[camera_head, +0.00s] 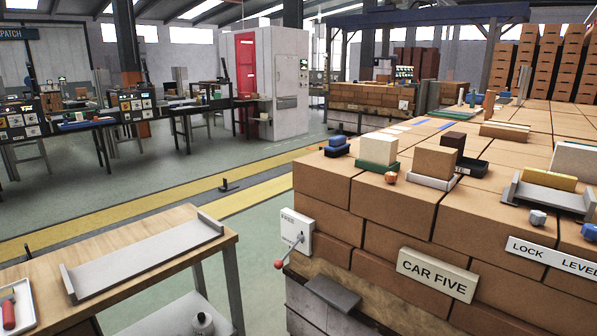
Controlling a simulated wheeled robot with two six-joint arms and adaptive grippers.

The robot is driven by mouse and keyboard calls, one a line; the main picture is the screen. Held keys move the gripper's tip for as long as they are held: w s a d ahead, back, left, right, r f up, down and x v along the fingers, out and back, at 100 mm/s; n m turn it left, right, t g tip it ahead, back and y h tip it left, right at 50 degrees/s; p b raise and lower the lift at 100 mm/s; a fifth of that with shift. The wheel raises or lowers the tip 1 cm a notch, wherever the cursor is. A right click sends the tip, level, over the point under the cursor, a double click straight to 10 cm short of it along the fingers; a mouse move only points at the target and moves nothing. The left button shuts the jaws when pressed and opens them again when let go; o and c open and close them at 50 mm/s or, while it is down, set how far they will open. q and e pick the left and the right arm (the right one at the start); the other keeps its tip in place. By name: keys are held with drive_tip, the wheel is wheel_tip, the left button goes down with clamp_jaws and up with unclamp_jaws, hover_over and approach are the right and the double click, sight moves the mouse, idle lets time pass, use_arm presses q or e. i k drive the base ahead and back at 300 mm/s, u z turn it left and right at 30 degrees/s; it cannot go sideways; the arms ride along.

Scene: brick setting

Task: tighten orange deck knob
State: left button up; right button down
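A small orange knob (391,178) sits on top of the brick stack (398,207), near its front edge. How tight the knob is cannot be told from here. Neither of my grippers is in view.
A grey knob (538,217) and a blue knob (590,231) sit along the same edge to the right. A lever with a red ball (279,264) projects from a white plate marked FREE (297,236). A wooden bench (130,265) with a grey tray stands at left; floor lies between.

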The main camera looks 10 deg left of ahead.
sight(390, 177)
drive_tip(key=u, duration=0.45)
drive_tip(key=i, duration=0.9)
drive_tip(key=z, duration=1.5)
